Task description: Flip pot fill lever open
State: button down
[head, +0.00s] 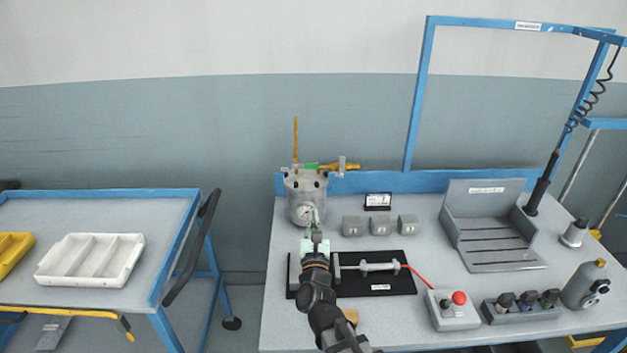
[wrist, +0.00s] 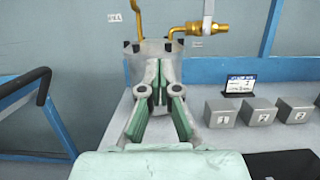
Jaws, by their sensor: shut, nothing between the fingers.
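A grey metal pot (head: 306,190) with a round gauge (head: 303,212) stands at the bench's back left. That grey piece (wrist: 208,10) also shows in the wrist view on the brass fitting (wrist: 205,27). I cannot tell for sure which is the fill lever. My gripper (head: 314,214) is shut and empty in front of the pot. In the wrist view its green-padded fingers (wrist: 158,88) cover much of the pot (wrist: 150,50).
A tall yellow pipe (head: 296,138) rises at the pot's left. Several grey blocks (head: 380,226) and a small display (head: 378,201) stand to its right. A black fixture plate (head: 390,284) lies in front. A blue frame (head: 418,95) rises behind. Left of the bench is a separate cart (head: 150,205).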

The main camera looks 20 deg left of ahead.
aim_at(311, 166)
jog(key=shift+w, duration=0.15)
jog(key=w+a+r+p, duration=0.3)
jog(key=w+r+p, duration=0.3)
jog(key=w, duration=0.2)
jog(key=shift+w+a+r, duration=0.25)
jog(key=shift+w, duration=0.15)
jog(key=shift+d+n+b, duration=0.15)
jog(key=shift+n+b, duration=0.15)
jog(key=shift+b, duration=0.05)
